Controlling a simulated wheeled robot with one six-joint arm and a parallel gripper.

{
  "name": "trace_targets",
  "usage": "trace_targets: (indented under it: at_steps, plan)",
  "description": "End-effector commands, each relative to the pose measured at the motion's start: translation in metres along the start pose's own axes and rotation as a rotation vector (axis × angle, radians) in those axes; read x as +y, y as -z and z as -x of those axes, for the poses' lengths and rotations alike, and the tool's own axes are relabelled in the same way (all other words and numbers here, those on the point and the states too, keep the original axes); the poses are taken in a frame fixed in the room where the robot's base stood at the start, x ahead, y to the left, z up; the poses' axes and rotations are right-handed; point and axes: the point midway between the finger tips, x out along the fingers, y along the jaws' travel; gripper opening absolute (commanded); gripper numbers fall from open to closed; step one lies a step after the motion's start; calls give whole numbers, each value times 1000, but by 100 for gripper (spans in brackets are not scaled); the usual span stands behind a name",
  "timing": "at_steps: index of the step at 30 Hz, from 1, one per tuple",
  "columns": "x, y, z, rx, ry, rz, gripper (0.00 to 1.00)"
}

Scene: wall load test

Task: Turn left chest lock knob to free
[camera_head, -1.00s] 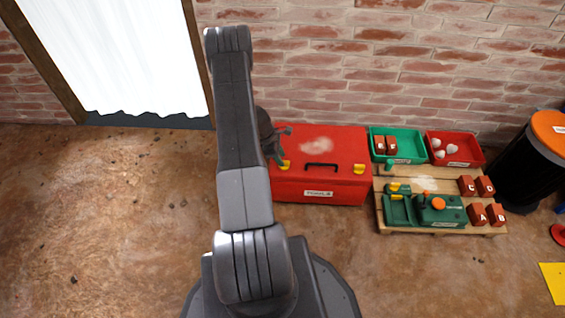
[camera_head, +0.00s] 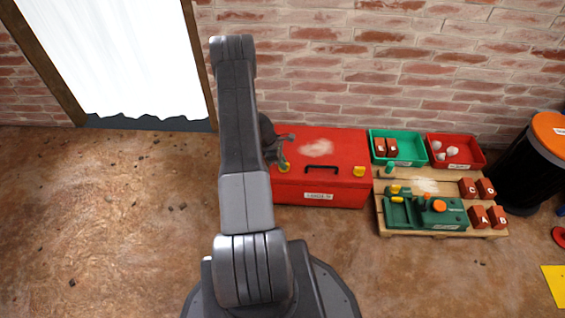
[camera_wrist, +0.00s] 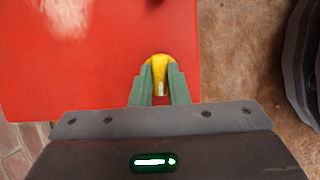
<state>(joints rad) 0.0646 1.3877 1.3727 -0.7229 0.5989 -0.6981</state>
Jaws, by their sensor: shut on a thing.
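The red tool chest (camera_head: 340,180) stands against the brick wall, lid closed, with a black handle (camera_head: 321,169) on top. Its left lock knob (camera_head: 284,168) is yellow and sits at the front left, and the right lock knob (camera_head: 359,171) is yellow at the front right. My gripper (camera_wrist: 158,90) is shut on the left knob, which shows between the two green fingers in the wrist view (camera_wrist: 159,63). In the head view my gripper (camera_head: 280,158) is partly hidden by my arm, beside the knob.
Right of the chest, a wooden pallet (camera_head: 440,180) holds a green device (camera_head: 425,212) and several red lettered blocks. A green bin (camera_head: 411,150) and a red bin (camera_head: 470,152) stand behind it. A black barrel (camera_head: 525,170) is far right.

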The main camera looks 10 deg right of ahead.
Motion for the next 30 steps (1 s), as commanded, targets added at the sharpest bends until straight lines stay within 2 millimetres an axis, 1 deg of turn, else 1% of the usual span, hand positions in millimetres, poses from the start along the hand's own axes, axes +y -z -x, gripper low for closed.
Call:
trace_targets:
  at_steps: [5,11,30]
  plan:
    - [1,0,0,0,19,-50,0]
    - [2,1,-1,0,69,-170,0]
    - [5,-1,-2,2,300,-726,0]
